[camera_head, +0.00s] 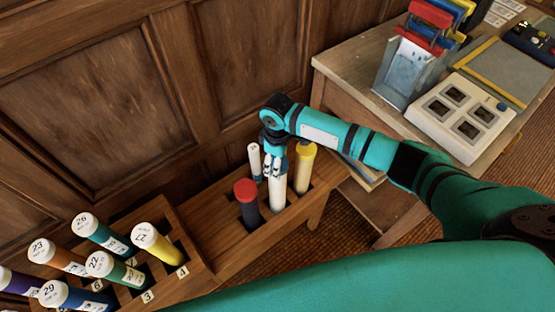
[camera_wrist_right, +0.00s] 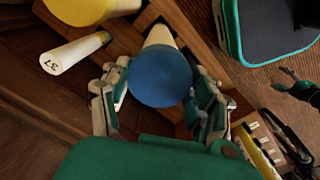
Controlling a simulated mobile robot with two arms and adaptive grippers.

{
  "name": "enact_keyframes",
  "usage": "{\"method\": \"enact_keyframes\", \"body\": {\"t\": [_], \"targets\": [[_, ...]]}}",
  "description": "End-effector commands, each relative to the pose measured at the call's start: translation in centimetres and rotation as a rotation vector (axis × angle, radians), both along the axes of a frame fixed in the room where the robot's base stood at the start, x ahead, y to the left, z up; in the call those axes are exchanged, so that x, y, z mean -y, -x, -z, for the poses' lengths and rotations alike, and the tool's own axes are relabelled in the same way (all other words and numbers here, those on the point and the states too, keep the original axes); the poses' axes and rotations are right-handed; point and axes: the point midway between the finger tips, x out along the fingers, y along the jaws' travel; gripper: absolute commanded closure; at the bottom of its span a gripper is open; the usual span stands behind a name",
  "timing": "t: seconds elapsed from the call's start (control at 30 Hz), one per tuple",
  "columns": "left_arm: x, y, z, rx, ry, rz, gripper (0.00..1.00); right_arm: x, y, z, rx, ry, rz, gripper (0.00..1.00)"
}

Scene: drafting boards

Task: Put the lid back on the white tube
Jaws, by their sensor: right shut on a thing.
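The white tube (camera_head: 277,193) stands upright in a slot of the wooden rack (camera_head: 233,248), between a red-capped tube and a yellow-capped tube. In the right wrist view its white side (camera_wrist_right: 159,36) shows behind the blue lid (camera_wrist_right: 160,78). My right gripper (camera_head: 273,165) is over the top of the white tube. In the wrist view the right gripper (camera_wrist_right: 160,98) is shut on the blue lid, with a finger on each side. The lid lines up with the tube's top; whether it is seated is hidden. My left gripper (camera_wrist_right: 288,76) shows small at the right edge; its opening is unclear.
Close beside stand a red-capped dark tube (camera_head: 247,202), a yellow-capped tube (camera_head: 304,165) and a slim white-ended piece (camera_head: 254,160) marked 37. A numbered rack (camera_head: 199,271) with several capped tubes is at the lower left. A side table (camera_head: 351,67) stands to the right; wood panelling is behind.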

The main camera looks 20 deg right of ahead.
Motion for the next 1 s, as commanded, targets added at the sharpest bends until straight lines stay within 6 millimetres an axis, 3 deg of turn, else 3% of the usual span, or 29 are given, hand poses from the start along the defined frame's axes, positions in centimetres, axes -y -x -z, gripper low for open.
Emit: {"method": "enact_keyframes", "body": {"t": [1.0], "targets": [[-0.01,0.07,-0.94,-0.001,0.0,0.0,0.27,0.01,-0.02,-0.09,0.0,0.0,0.001,0.52]]}}
